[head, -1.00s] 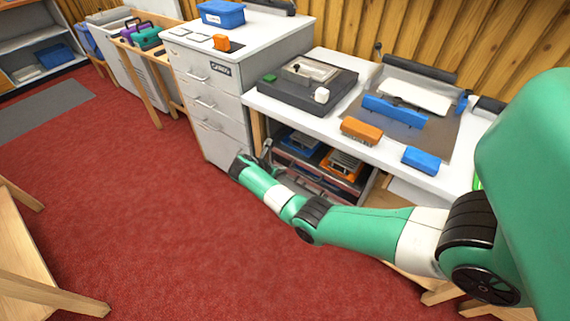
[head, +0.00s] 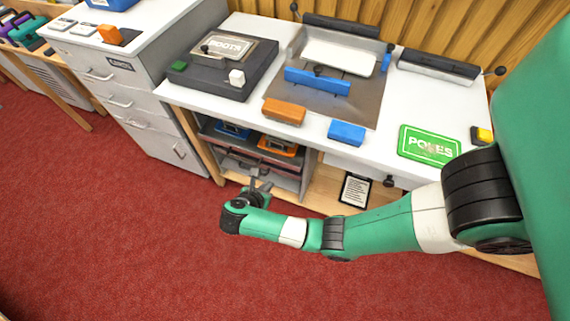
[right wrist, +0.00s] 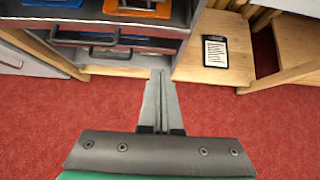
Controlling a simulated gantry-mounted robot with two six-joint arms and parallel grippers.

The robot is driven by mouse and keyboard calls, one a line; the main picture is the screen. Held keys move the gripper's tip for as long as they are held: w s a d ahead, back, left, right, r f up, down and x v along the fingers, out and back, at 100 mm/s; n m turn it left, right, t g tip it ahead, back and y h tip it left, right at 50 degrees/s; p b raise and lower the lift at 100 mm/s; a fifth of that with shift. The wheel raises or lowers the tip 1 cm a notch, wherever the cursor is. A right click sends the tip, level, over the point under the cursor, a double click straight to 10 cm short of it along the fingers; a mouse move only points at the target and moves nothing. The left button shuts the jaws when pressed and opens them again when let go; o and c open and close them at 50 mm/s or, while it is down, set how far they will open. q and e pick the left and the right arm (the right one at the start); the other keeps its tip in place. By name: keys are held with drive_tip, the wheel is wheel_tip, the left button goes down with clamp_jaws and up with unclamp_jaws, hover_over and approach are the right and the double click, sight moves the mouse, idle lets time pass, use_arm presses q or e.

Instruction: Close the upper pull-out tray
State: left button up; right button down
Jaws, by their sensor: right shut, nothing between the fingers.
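The pull-out trays stand in a grey compartment under the white bench. The upper tray (head: 268,154) carries a blue item (head: 232,131) and an orange item (head: 277,147). How far the tray stands out is hard to tell. Darker fronts with handles show below it. My right gripper (head: 259,184) is shut and empty, low in front of the compartment and apart from it. In the right wrist view its fingers (right wrist: 158,78) point toward the compartment's lower right edge, with a grey handle (right wrist: 85,42) up to the left. My left gripper is not in view.
A grey drawer cabinet (head: 150,120) stands left of the compartment. A wooden shelf (head: 325,190) with a black-framed card (head: 355,190) lies to its right. The bench top (head: 400,110) holds a dark press and several blocks. Red carpet (head: 120,240) in front is clear.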

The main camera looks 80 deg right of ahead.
drive_tip(key=b, duration=0.5)
approach(285, 165)
drive_tip(key=x, duration=0.5)
drive_tip(key=shift+d+f, duration=0.25)
drive_tip(key=shift+d, duration=0.05)
